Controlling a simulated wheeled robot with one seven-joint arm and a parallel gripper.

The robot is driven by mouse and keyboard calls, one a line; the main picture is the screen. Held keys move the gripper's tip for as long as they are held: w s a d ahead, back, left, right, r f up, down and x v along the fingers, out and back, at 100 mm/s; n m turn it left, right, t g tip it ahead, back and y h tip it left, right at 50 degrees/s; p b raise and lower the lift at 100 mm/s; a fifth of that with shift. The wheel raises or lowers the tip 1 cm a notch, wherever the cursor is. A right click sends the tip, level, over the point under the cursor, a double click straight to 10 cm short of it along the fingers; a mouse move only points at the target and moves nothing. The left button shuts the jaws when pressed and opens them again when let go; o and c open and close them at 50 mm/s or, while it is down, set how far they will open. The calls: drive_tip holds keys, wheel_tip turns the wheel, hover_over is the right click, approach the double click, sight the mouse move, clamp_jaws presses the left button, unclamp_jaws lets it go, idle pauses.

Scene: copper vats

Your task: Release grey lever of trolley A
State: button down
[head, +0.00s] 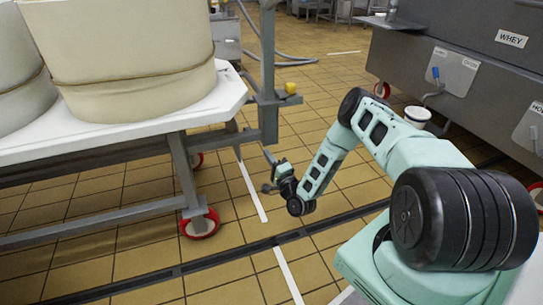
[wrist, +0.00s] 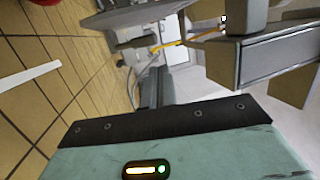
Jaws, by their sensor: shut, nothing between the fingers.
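My gripper (head: 270,165) is shut and empty, low over the tiled floor, right of a white-topped trolley (head: 120,130) with red casters. In the wrist view its dark shut fingers (wrist: 156,88) stand beyond the teal housing. Grey metal blocks (wrist: 275,55) fill the upper right of the wrist view. I see no letter A and cannot single out the grey lever in either view.
Large cream-coloured tubs or cheeses (head: 130,60) stand on the white top. A red caster (head: 200,223) is near my gripper on the left. Floor between is mostly clear.

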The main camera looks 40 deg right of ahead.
drive_tip(key=shift+v, duration=0.95)
drive_tip(key=shift+f, duration=0.1)
drive_tip(key=shift+t, duration=0.6)
drive_tip(key=f+b, duration=0.1)
drive_tip(key=b, duration=0.2)
drive_tip(key=f+b, duration=0.2)
drive_tip(key=b, duration=0.1)
drive_tip(key=f+b, duration=0.1)
drive_tip(key=b, duration=0.1)
drive_tip(key=shift+w+a+f+b, duration=0.2)
drive_tip(key=shift+w+a+b, duration=0.1)
drive_tip(key=shift+b, duration=0.1)
drive_tip(key=shift+r, duration=0.1)
drive_tip(key=shift+r, duration=0.2)
